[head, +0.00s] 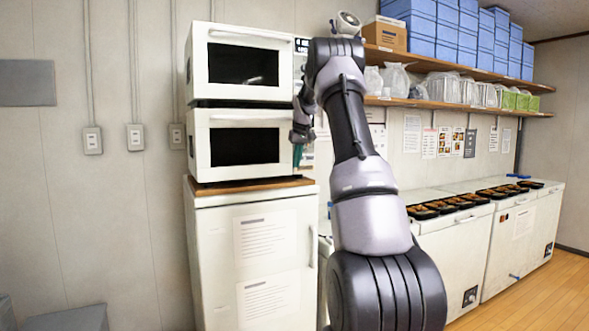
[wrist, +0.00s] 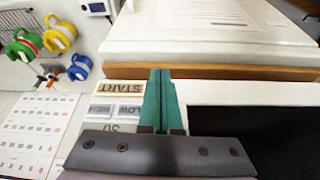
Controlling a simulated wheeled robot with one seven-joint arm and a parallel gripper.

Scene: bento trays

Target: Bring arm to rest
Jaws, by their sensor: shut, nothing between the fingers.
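My arm (head: 352,130) is raised and bent at the elbow, its forearm hanging down beside two stacked white microwaves. My gripper (head: 297,158) points down at the right edge of the lower microwave (head: 203,150). In the wrist view the teal fingers of my gripper (wrist: 162,76) are pressed together with nothing between them. They are in front of the microwave's control panel, beside the START button (wrist: 119,87) and a LOW button (wrist: 130,112), which appear upside down. I cannot tell whether the fingers touch the panel.
The microwaves stand on a wooden board (head: 250,186) on a white cabinet (head: 215,230). Shelves with blue boxes (head: 450,38) hang at upper right. Black bento trays (head: 470,199) line the white counters. Coloured tape rolls (wrist: 60,35) hang at left in the wrist view. The floor (head: 540,290) is clear.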

